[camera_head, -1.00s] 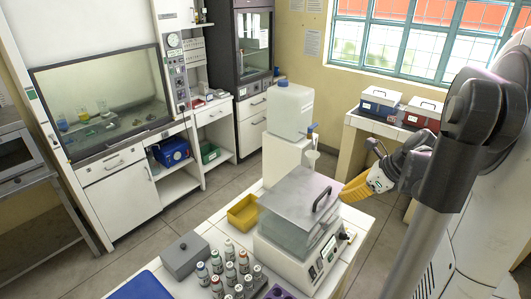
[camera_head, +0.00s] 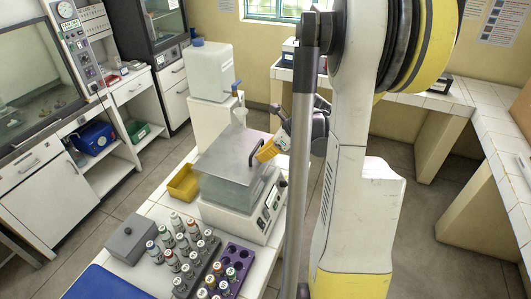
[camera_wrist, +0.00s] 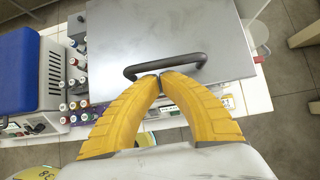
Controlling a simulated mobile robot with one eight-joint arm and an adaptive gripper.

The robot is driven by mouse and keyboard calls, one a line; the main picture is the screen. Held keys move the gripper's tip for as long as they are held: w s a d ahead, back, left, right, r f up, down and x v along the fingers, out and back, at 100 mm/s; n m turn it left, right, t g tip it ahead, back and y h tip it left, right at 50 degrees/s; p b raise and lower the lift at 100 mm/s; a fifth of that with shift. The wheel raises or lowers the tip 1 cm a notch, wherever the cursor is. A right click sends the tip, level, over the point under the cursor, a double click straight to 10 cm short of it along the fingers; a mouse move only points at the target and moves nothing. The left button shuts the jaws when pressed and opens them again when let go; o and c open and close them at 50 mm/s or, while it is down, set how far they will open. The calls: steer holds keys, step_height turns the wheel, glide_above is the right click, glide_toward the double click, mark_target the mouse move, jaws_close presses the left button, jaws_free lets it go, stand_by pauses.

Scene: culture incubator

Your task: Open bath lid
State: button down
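The bath (camera_head: 240,215) is a white box with a clear upper part and a small front panel, standing on the white tiled bench. Its grey lid (camera_head: 225,150) lies over the top, with no clear gap under it. A dark bar handle (camera_wrist: 165,66) runs along the lid's near edge in the wrist view. My gripper (camera_head: 262,156) has yellow fingers and is at the handle. In the wrist view the gripper's fingertips (camera_wrist: 160,75) come together right at the bar, which runs in the same direction as the fingers close. I cannot tell whether the tips hook under it.
Racks of capped bottles (camera_head: 185,245), a purple rack (camera_head: 235,262), a grey box (camera_head: 132,238) and a yellow tray (camera_head: 184,183) stand around the bath. A white water tank (camera_head: 208,72) is behind it. Open floor lies between this bench and the right-hand one.

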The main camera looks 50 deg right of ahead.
steer(key=shift+r, duration=0.15)
steer(key=shift+w+a+r+g+h+p, duration=0.15)
steer(key=shift+r+g+p, duration=0.3)
steer(key=shift+r+p, duration=0.35)
steer(key=shift+w+r+g+h+p, duration=0.15)
steer(key=shift+r+g+p, duration=0.4)
steer(key=shift+r, duration=0.4)
steer(key=w+a+r+g+h+p, duration=0.1)
steer(key=w+a+r+g+p, duration=0.1)
steer(key=w+r, duration=0.5)
steer(key=w+a+r+g+h+p, duration=0.1)
steer(key=w+a+r+g+p, duration=0.2)
steer(key=w+r, duration=0.3)
steer(key=shift+w+a+r, duration=0.4)
steer(key=shift+w+a, duration=0.25)
steer(key=shift+w, duration=0.5)
